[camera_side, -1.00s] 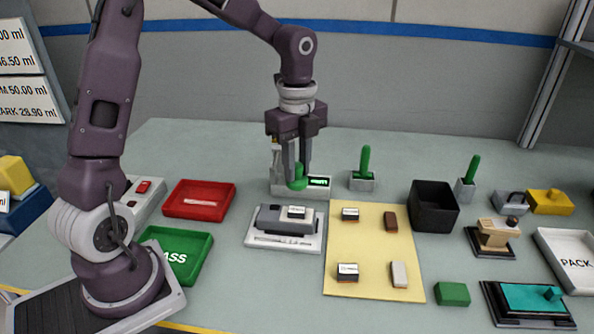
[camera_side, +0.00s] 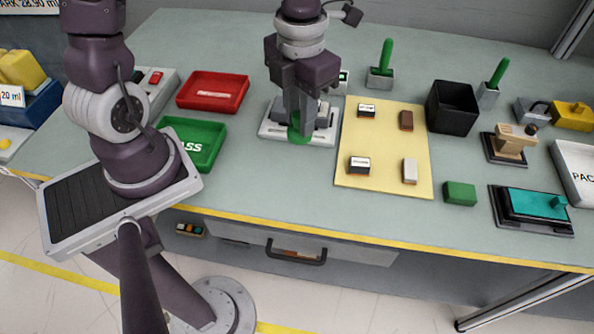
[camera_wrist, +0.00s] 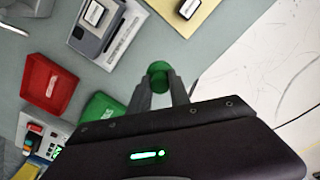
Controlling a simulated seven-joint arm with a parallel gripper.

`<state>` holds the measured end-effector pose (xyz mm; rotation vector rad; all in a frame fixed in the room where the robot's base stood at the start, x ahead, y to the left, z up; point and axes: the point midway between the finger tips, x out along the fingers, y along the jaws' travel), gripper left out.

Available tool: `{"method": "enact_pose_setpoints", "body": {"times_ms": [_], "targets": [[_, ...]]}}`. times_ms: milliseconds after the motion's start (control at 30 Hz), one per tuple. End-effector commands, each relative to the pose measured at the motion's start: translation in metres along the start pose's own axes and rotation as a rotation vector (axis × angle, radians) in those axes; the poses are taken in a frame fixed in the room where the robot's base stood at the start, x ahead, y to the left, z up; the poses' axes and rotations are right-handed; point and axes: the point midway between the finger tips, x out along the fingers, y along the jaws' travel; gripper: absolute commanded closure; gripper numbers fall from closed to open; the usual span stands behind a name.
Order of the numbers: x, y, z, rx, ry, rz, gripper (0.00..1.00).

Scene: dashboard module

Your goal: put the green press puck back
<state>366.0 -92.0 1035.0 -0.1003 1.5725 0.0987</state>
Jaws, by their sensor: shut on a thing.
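The green press puck (camera_side: 299,136) is between the fingertips of my gripper (camera_side: 299,122), which is shut on it. In the side view the puck overlaps the front edge of the white base of the grey press-like device (camera_side: 270,131). The gripper hides part of this device. In the wrist view the puck (camera_wrist: 158,69) sits at the tips of my gripper (camera_wrist: 160,88). There it shows over bare table, apart from the grey device (camera_wrist: 98,22). I cannot tell its exact height.
A green tray (camera_side: 197,152) and red tray (camera_side: 214,90) lie left. A yellow mat (camera_side: 386,150) with several small blocks lies right, beyond it a black bin (camera_side: 452,106) and green block (camera_side: 460,193). Bare table lies in front of the device.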

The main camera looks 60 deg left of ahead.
Motion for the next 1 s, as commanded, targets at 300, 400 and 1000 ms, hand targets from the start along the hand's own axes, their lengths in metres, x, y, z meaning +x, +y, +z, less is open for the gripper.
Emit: {"method": "enact_pose_setpoints", "body": {"times_ms": [300,400,1000], "targets": [[0.053,-0.005,-0.013,0.138,0.002,0.002,1.00],[0.071,-0.005,-0.012,0.136,0.003,0.002,1.00],[0.105,-0.004,-0.011,0.128,-0.002,0.002,0.67]]}}
